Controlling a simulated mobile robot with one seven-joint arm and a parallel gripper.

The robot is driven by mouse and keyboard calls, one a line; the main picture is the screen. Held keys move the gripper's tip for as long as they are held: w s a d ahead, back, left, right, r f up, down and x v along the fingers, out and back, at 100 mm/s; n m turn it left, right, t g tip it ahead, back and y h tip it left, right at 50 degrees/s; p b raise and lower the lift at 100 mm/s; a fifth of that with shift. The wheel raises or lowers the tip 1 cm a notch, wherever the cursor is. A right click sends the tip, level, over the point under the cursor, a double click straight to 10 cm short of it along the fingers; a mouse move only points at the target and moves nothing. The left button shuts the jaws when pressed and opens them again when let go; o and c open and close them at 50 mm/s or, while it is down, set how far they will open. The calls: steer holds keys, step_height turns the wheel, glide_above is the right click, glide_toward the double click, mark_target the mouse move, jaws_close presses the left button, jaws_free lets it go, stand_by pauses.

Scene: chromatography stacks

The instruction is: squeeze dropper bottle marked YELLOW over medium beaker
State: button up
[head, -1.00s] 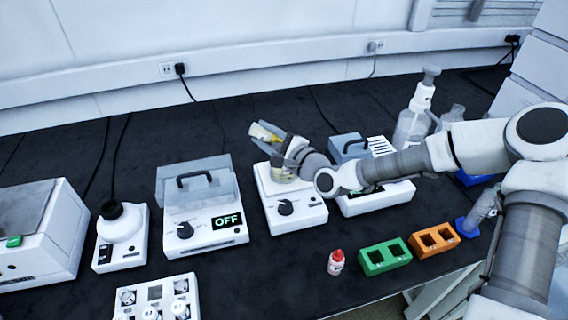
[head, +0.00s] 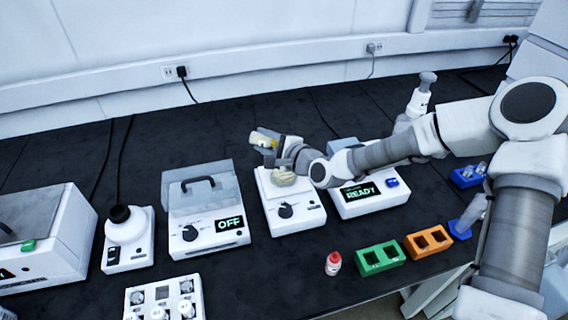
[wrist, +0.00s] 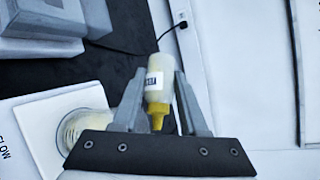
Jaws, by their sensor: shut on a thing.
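My gripper (wrist: 161,103) is shut on a dropper bottle (wrist: 159,76) with a pale yellow body, a yellow tip and a small label too small to read. In the wrist view the tip points toward the gripper base. In the head view the bottle (head: 263,138) is in my gripper (head: 275,143), above the white stirrer-like device. A beaker (head: 284,178) with pale yellowish content stands on that device, below the gripper and partly hidden by it. The beaker also shows in the wrist view (wrist: 78,130), partly covered by the gripper base.
The device (head: 298,216) has a front knob. A lidded unit reading OFF (head: 207,235) stands left and a READY unit (head: 368,200) right. A red-capped bottle (head: 333,263), green rack (head: 380,259) and orange rack (head: 428,243) stand in front.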

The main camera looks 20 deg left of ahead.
steer(key=shift+r+n+g+h+p, duration=0.4)
steer(key=shift+r+h+p, duration=0.5)
steer(key=shift+r+p, duration=0.85)
steer(key=shift+f+n+h+p, duration=0.25)
steer(key=shift+n+h+p, duration=0.05)
steer(key=shift+p, duration=0.45)
steer(key=shift+f, duration=0.1)
